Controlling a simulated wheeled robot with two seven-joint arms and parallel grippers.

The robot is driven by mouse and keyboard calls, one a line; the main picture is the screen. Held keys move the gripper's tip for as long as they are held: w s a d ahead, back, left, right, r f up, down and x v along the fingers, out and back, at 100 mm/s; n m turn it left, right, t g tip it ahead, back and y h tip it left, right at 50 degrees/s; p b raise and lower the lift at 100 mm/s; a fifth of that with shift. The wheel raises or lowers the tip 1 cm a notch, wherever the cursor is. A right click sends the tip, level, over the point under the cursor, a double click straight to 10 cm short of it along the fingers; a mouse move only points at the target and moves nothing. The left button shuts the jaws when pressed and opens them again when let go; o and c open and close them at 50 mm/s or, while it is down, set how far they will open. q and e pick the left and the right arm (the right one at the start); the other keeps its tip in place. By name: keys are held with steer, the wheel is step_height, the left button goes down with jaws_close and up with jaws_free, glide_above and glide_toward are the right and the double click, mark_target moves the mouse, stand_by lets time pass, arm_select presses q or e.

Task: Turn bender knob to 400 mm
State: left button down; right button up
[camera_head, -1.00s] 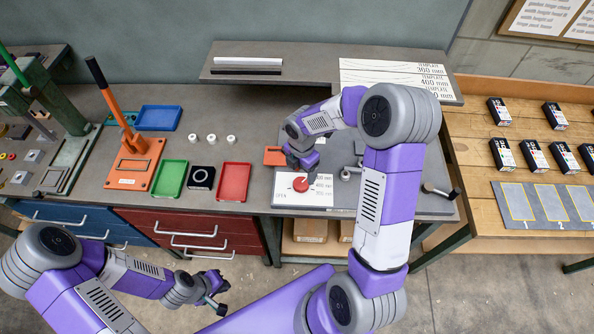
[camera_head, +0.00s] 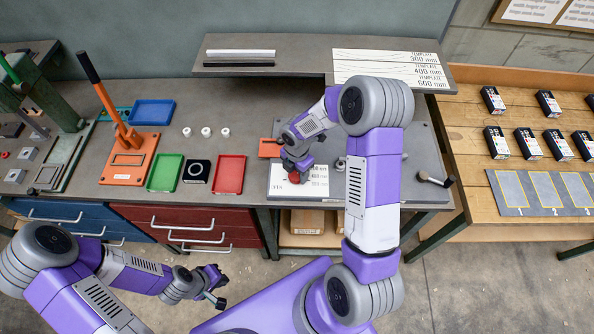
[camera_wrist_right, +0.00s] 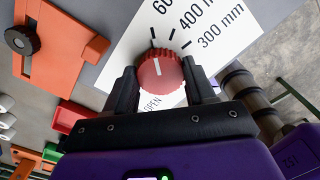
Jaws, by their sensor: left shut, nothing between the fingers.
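The red bender knob (camera_wrist_right: 160,72) has a white pointer line and sits on a white scale plate (camera_wrist_right: 120,55) marked 300 mm, 400 mm, 60-something and OPEN. The pointer line points toward the top of the wrist view, left of the 400 mm label. My right gripper (camera_wrist_right: 161,78) has one finger on each side of the knob; whether they press on it I cannot tell. In the head view, my right gripper (camera_head: 297,172) is over the knob (camera_head: 296,177) and partly hides it. My left gripper (camera_head: 217,287) is shut and empty, in front of the bench.
Left of the plate are a red tray (camera_head: 230,175), a green tray (camera_head: 165,173) and an orange lever press (camera_head: 128,160). A shelf with templates (camera_head: 390,68) stands behind. A crank handle (camera_head: 435,180) is on the right. The wooden table (camera_head: 470,130) holds several black boxes.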

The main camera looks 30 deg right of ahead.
steer(key=shift+c, duration=1.1)
steer(key=shift+m, duration=0.3)
steer(key=shift+m+b, duration=0.7)
steer(key=shift+m, duration=0.2)
steer(key=shift+m+b, duration=0.65)
steer(key=shift+m, duration=0.95)
steer(key=o, duration=1)
steer(key=shift+o, duration=0.2)
